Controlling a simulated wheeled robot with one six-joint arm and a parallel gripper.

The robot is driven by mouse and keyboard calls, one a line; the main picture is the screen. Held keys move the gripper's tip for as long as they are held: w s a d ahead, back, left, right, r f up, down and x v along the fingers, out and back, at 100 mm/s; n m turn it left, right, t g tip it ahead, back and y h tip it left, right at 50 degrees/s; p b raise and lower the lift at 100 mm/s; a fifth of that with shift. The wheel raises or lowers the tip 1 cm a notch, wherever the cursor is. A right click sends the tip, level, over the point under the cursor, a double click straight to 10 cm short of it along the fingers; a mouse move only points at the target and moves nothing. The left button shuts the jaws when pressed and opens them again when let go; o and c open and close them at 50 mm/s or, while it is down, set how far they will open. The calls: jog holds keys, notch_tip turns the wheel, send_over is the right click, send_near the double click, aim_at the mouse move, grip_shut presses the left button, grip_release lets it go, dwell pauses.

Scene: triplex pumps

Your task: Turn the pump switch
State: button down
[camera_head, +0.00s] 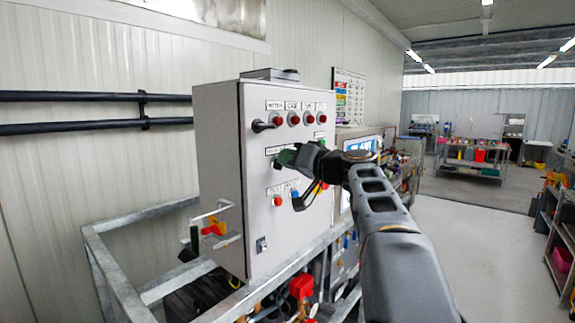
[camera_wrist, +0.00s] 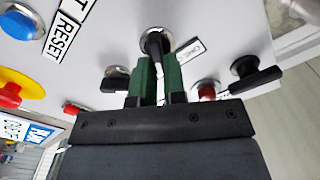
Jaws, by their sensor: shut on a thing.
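A grey control cabinet (camera_head: 262,215) stands in the middle of the head view, its panel carrying switches, buttons and lights. My gripper (camera_head: 287,157) reaches its front from the right. In the wrist view the green fingers of my gripper (camera_wrist: 157,80) are shut on a black switch knob (camera_wrist: 154,43) with a chrome ring. I take this knob for the pump switch; its small label (camera_wrist: 189,50) is not clearly readable. In the head view the fingers hide the knob. Its exact turn angle cannot be told.
Another black switch (camera_wrist: 254,77) is close right of the fingers, and it shows upper left on the panel (camera_head: 264,126). A blue button (camera_wrist: 22,25) marked RESET and a yellow-and-red button (camera_wrist: 12,88) are at left. A metal frame (camera_head: 110,280) surrounds the cabinet. Floor (camera_head: 480,260) at right is clear.

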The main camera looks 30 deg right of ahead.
jog(key=shift+d+f+m, duration=0.1)
jog(key=shift+m, duration=1)
jog(key=c, duration=1.2)
grip_release()
jog(key=b+v, duration=0.3)
jog(key=v, duration=1)
jog(key=shift+s+d, duration=0.2)
jog(key=shift+s, duration=0.15)
